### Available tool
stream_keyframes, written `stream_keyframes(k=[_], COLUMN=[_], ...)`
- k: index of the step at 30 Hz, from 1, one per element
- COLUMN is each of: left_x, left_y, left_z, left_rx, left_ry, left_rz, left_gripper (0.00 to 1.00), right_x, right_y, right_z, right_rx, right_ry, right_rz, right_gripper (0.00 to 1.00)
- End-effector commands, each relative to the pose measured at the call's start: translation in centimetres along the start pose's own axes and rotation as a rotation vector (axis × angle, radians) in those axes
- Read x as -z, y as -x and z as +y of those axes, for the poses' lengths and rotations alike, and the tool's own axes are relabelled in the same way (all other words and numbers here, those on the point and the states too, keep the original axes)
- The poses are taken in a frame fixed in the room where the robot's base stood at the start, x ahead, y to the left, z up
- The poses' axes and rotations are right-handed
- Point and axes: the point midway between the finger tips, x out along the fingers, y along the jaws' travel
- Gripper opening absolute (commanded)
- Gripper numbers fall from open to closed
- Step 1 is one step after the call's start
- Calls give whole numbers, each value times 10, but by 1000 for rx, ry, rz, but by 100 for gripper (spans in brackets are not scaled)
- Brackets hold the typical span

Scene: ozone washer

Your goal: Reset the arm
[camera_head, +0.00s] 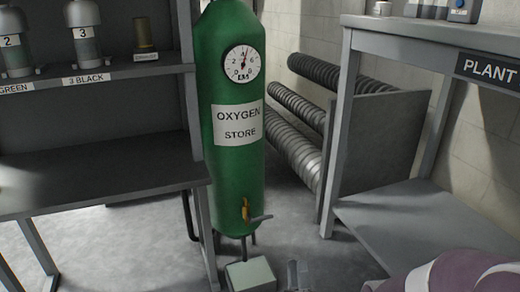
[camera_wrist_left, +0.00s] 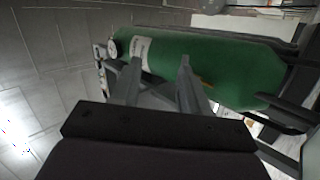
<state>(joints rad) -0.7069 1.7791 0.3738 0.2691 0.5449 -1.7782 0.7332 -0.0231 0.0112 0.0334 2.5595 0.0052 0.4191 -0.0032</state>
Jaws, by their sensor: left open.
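My left gripper (camera_wrist_left: 160,63) shows in the wrist view with its two grey fingers apart and nothing between them. The fingers point toward the green oxygen tank (camera_wrist_left: 215,65), which lies sideways in that picture. I cannot tell how wide the gap to it is. A rounded purple part of my arm is at the lower right there.
A dark shelf (camera_head: 95,180) with grey canisters (camera_head: 83,38) stands left of the tank. A grey bench (camera_head: 425,215) marked "PLANT" stands right. Ribbed pipes (camera_head: 300,140) run behind. A pale box (camera_head: 250,274) sits on the floor below the tank.

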Motion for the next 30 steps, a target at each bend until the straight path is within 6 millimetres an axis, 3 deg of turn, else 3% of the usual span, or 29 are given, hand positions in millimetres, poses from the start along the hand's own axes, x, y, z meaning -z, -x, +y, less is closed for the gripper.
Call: stream_keyframes(k=[5,11,14,16,17,22,27,30], left_x=[-33,-82,-85,-69,-54,88,227,295], left_y=[24,61,70,72,70,56,34,22], left_z=[-35,-82,-95,-93,-88,-7,99,160], left_rx=[130,357,491,593,641,889,1044,1116], left_ry=[-110,-328,-463,-560,-600,-734,-722,-693], left_rz=[-215,-653,-935,-1158,-1264,-1832,-2147,-2242], left_gripper=[45,45,45,45,45,45,45,45], right_x=[0,1,3,5,6,13,18,21], right_y=[0,10,27,45,56,112,156,181], right_z=[0,0,0,0,0,0,0,0], right_rx=[0,0,0,0,0,0,0,0], right_ry=[0,0,0,0,0,0,0,0], right_rz=[0,0,0,0,0,1,0,0], right_gripper=[43,43,43,43,43,43,43,43])
